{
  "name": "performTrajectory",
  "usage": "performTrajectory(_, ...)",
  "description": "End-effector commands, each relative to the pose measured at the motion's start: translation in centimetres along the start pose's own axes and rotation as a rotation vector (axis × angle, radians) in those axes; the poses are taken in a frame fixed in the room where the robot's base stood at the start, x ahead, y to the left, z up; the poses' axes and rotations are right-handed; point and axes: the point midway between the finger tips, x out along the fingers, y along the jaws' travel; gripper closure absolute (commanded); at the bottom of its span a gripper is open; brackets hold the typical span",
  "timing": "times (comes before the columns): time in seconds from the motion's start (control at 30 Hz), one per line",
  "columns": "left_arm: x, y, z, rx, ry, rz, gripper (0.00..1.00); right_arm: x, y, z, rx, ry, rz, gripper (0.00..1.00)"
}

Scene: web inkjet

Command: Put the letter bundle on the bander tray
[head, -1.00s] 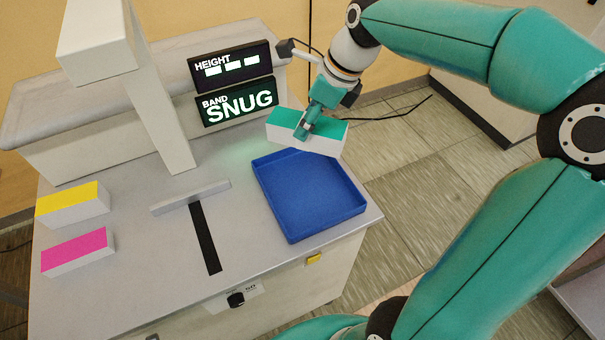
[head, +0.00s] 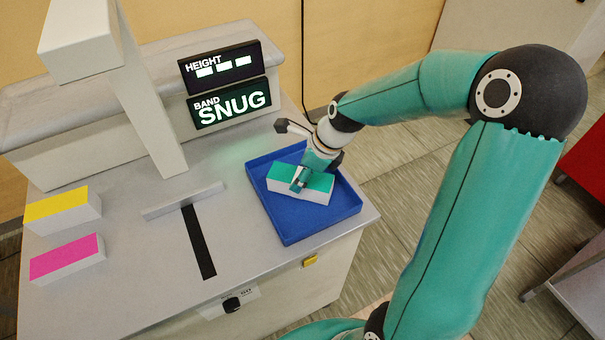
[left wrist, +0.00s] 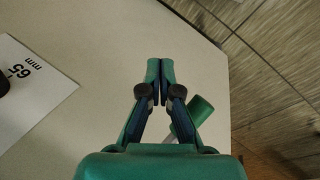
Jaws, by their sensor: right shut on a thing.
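The letter bundle (head: 285,184), a white block with a teal top, is in my right gripper (head: 300,180). The gripper is shut on it from above, and its fingers cover part of the top.
A yellow-topped block (head: 62,207) and a magenta-topped block (head: 66,257) stand at the left of the grey table (head: 130,290). A T-shaped stop (head: 183,202) with a black strip (head: 199,245) lies mid-table. Lit signs (head: 231,105) read HEIGHT and BAND SNUG.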

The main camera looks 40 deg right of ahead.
Motion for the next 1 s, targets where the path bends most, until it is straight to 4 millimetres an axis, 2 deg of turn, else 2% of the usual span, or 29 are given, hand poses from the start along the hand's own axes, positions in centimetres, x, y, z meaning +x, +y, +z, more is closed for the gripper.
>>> performTrajectory(0.33,0.1,-0.1,0.0,0.000,0.000,0.000,1.00,0.3,0.0,-0.1,0.000,-0.001,-0.001,0.93)
performTrajectory(0.37,0.1,0.0,0.0,0.000,0.000,0.000,1.00,0.3,0.0,-0.1,0.000,-0.001,-0.001,0.38)
performTrajectory(0.5,0.1,0.0,0.0,0.000,0.000,0.000,1.00,0.3,0.0,-0.1,0.000,-0.001,-0.001,0.18)
performTrajectory(0.87,-0.1,0.0,0.0,0.000,0.000,0.000,1.00,0.0,0.0,0.0,0.000,-0.001,-0.002,0.18)
performTrajectory(1.0,-0.1,0.0,0.0,0.000,0.000,0.000,1.00,-1.3,-0.1,0.0,0.000,-0.003,-0.005,0.18)
